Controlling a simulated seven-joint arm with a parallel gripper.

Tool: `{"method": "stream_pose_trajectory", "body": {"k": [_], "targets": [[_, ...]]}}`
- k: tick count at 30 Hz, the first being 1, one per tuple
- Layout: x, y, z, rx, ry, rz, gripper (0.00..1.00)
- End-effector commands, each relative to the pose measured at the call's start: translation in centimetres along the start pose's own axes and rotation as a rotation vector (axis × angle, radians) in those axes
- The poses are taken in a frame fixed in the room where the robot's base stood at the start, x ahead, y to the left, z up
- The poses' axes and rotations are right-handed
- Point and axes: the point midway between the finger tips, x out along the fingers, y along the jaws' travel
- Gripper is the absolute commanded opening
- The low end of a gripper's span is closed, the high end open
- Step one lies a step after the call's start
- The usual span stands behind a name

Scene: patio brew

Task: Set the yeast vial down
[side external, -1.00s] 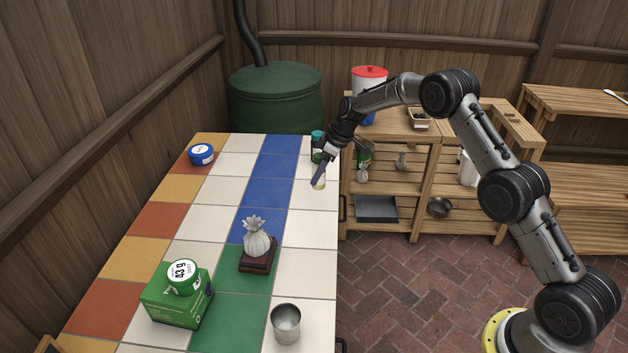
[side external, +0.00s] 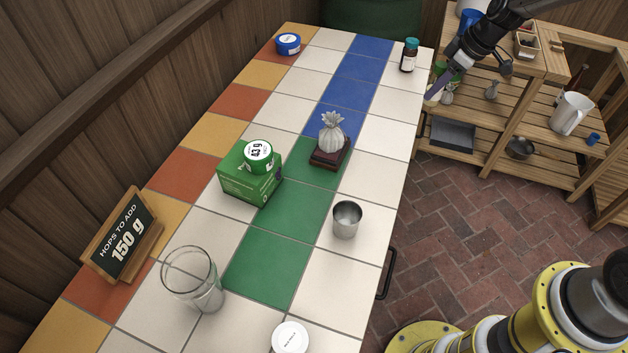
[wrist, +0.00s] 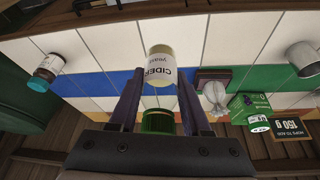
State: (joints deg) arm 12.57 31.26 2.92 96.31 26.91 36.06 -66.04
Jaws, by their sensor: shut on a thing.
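The yeast vial (wrist: 160,68) has a pale label reading "CIDER" and a green cap (wrist: 157,122). My gripper (wrist: 160,92) is shut on it, with one dark finger on each side. In the side external view my gripper (side external: 436,88) is by the table's right edge, near the far end. The tiled table (side external: 385,138) has white, blue, green and orange tiles.
A brown bottle with a teal cap (side external: 409,56) stands near the gripper.

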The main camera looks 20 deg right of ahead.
Motion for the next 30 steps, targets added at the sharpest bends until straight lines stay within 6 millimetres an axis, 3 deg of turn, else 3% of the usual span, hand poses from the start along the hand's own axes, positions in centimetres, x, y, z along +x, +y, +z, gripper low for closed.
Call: {"method": "stream_pose_trajectory", "body": {"k": [5, 11, 14, 20, 30], "targets": [[0.4, -1.0, 0.8, -0.110, -0.012, -0.032, 0.00], [1.1, -6.5, 0.8, -0.330, -0.026, -0.124, 0.00], [1.4, -10.2, 0.4, -0.450, -0.027, -0.175, 0.00], [1.3, -19.5, 0.0, -0.726, -0.022, -0.295, 0.00], [-0.7, -35.8, 2.8, -1.168, -0.005, -0.498, 0.00]]}}
